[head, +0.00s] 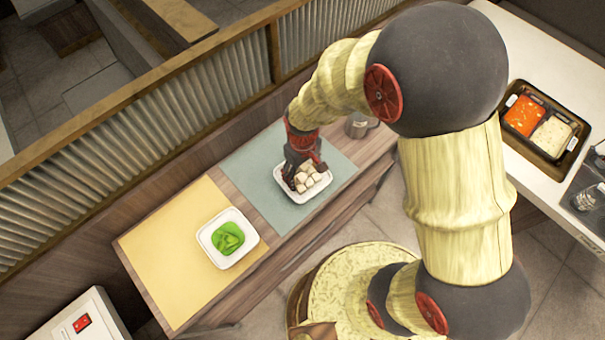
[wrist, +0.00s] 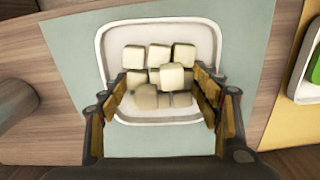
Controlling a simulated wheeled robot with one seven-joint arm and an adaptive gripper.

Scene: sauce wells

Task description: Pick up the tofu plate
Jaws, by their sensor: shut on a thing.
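The tofu plate (head: 305,194) is a white, rounded square dish with several pale tofu cubes (head: 308,179). It rests on or just over the blue-grey mat; I cannot tell which. My gripper (head: 303,168) reaches down over the plate. In the wrist view the plate (wrist: 118,27) fills the upper middle, with the tofu cubes (wrist: 160,72) inside it. The two fingers of my gripper (wrist: 165,95) reach inside the rim, on either side of the cubes, and are shut on tofu cubes. The fingers hide parts of the near rim.
The blue-grey mat (head: 255,185) lies beside a yellow mat (head: 160,255), which bears a white plate (head: 206,238) of green leaves. A grey mug (head: 357,126) stands behind the tofu plate. A slatted partition (head: 130,130) runs along the counter's back. A black sauce tray (head: 560,140) sits on the white counter at right.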

